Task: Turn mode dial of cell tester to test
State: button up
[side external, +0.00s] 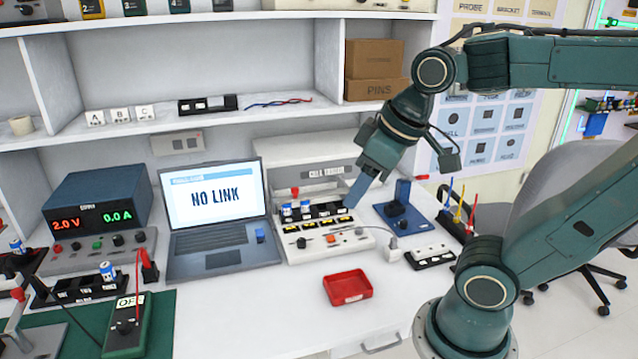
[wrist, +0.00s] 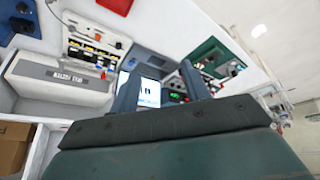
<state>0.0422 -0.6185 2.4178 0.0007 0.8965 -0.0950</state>
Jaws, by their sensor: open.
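The cell tester (side external: 352,243) is a white bench unit right of the laptop. Its top has a dark cell tray (side external: 318,213) with a few blue-and-white cells, a row of yellow-marked slots, and a front panel with small dark knobs and an orange button (side external: 331,238). I cannot read which knob is the mode dial or where it points. The tester also shows upside down in the wrist view (wrist: 62,80), at the left. My gripper (side external: 352,200) is open and empty, fingers pointing down by the tester's right end. In the wrist view its fingers (wrist: 160,70) spread apart.
The laptop (side external: 222,262) reading NO LINK stands left of the tester. A red tray (side external: 347,287) lies in front. A blue fixture (side external: 402,218) and a white-topped block (side external: 430,256) are at right. A power supply (side external: 97,205) and a multimeter (side external: 127,325) are at left.

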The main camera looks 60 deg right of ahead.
jog(key=w+d+n+g, duration=0.1)
jog(key=w+d, duration=0.3)
jog(key=w, duration=0.4)
jog(key=n+g, duration=0.4)
jog(key=n, duration=0.1)
send_over(301, 239)
notch_tip(301, 239, down, 20)
jog(key=shift+s+r, duration=0.1)
jog(key=shift+r, duration=0.1)
jog(key=shift+f, duration=0.1)
jog(key=shift+f, duration=6.8)
jog(key=shift+c, duration=0.5)
